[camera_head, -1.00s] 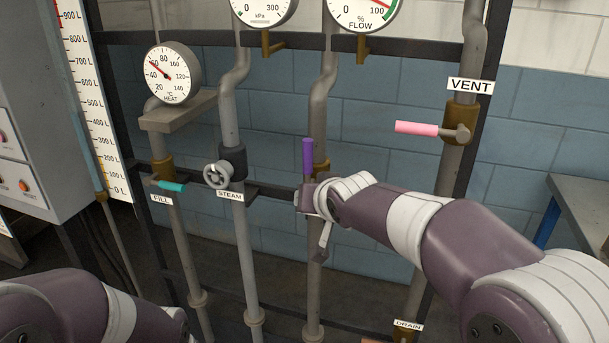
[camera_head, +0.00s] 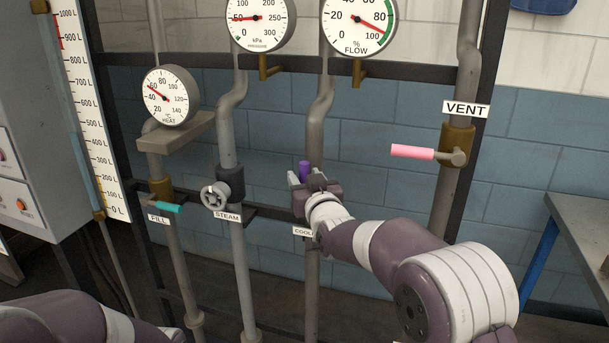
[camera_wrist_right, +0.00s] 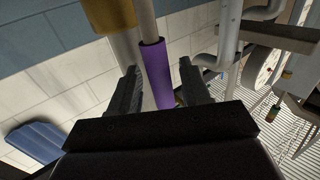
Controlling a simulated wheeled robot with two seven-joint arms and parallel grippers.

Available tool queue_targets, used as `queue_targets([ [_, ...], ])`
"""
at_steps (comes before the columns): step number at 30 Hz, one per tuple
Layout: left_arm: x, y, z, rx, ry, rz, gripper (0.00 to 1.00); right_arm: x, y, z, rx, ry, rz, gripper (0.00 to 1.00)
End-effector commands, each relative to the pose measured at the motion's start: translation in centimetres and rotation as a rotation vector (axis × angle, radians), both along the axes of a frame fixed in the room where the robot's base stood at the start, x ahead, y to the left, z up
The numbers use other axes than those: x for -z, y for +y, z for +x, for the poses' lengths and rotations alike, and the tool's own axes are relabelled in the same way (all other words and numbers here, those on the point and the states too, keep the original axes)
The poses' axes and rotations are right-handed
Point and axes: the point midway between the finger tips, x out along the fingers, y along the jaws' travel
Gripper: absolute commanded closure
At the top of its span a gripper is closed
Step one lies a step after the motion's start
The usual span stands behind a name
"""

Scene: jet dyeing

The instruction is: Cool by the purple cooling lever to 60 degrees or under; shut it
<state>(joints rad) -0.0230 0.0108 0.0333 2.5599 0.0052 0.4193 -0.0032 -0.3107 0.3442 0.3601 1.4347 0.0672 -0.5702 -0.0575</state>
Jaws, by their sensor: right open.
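The purple cooling lever (camera_head: 304,168) points up along its pipe, above the partly hidden COOL label (camera_head: 302,231). My right gripper (camera_head: 305,181) is at the lever and covers its lower part in the head view. In the right wrist view, the purple lever (camera_wrist_right: 158,72) lies between the two spread fingers (camera_wrist_right: 160,82). I cannot tell whether either finger touches it. The HEAT gauge (camera_head: 172,96) has its red needle at upper left, close to the 60 mark. My left gripper is out of view; only part of the left arm shows at lower left.
The STEAM wheel (camera_head: 215,196) and teal FILL lever (camera_head: 167,207) are left of my right gripper. The pink VENT lever (camera_head: 412,152) sticks out to its right. Pressure (camera_head: 257,18) and FLOW (camera_head: 359,22) gauges hang above. A grey table (camera_head: 585,220) stands at right.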

Motion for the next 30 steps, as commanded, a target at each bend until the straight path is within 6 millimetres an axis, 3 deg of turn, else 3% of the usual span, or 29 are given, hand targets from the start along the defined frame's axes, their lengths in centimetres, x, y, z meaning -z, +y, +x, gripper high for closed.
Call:
queue_targets([
  [10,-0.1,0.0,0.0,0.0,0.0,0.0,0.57,0.1,0.2,0.6,0.0,0.001,0.0,0.53],
  [11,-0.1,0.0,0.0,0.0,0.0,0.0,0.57,0.1,0.2,0.6,0.0,0.001,0.0,0.56],
  [15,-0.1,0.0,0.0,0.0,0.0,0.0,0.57,0.0,0.2,0.6,0.0,0.001,0.0,1.0],
  [23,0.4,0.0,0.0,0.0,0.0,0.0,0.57,0.2,0.1,0.6,0.0,-0.003,0.01,1.0],
  [30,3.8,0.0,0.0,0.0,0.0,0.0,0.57,1.0,-0.7,0.3,0.0,-0.034,0.1,1.0],
])
